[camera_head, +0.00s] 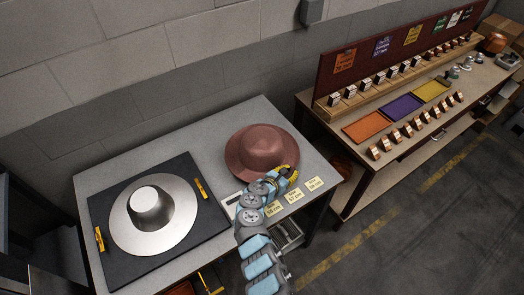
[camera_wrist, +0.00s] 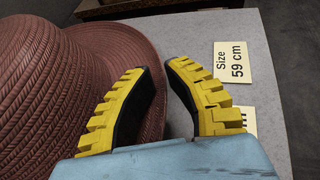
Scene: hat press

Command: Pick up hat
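A reddish-brown woven hat (camera_head: 262,148) lies brim down on the grey table, near its back right corner. In the wrist view the hat (camera_wrist: 60,85) fills the left side, its brim curving round to the fingers. My gripper (camera_head: 288,172) is at the hat's front right brim. In the wrist view my gripper (camera_wrist: 158,67) has its yellow, black-padded fingers apart with a narrow gap showing between them. The left finger overlaps the brim edge and the right finger is over the table. I cannot tell whether either finger touches the brim.
A metal hat form (camera_head: 150,215) on a black plate stands at the table's left. Size cards (camera_head: 293,195) lie near the right edge; one card (camera_wrist: 231,64) reads 59 cm. A wooden bench (camera_head: 345,165) with coloured trays stands to the right, across a floor gap.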

